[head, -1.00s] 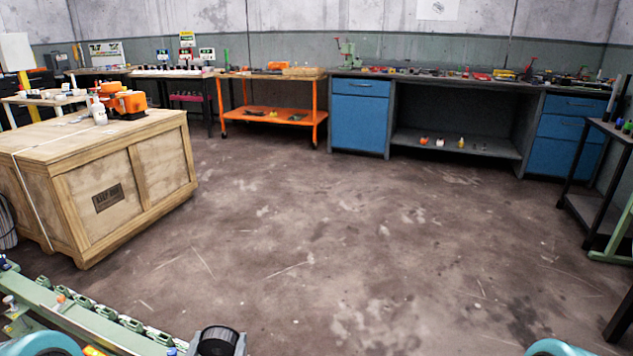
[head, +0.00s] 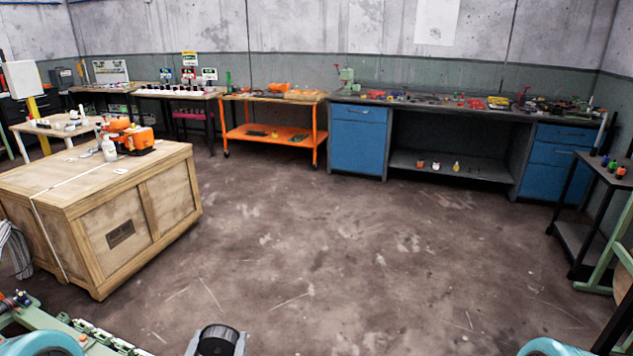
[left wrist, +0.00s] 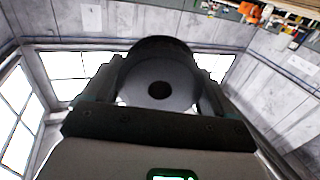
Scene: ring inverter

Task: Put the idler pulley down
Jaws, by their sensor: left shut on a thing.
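The idler pulley (left wrist: 160,75) is a dark round wheel with a centre hole, seen large in the left wrist view. My left gripper (head: 220,338) is shut on it, with a finger on each side. In the head view the black pulley (head: 222,333) shows at the bottom edge, held above the floor. My right gripper is not in view.
A wooden crate (head: 105,235) stands at the left with orange tools and a white bottle on top. An orange cart (head: 268,134) and a blue-drawered workbench (head: 358,140) line the back wall. A green frame (head: 60,335) is at the lower left. The middle floor is clear.

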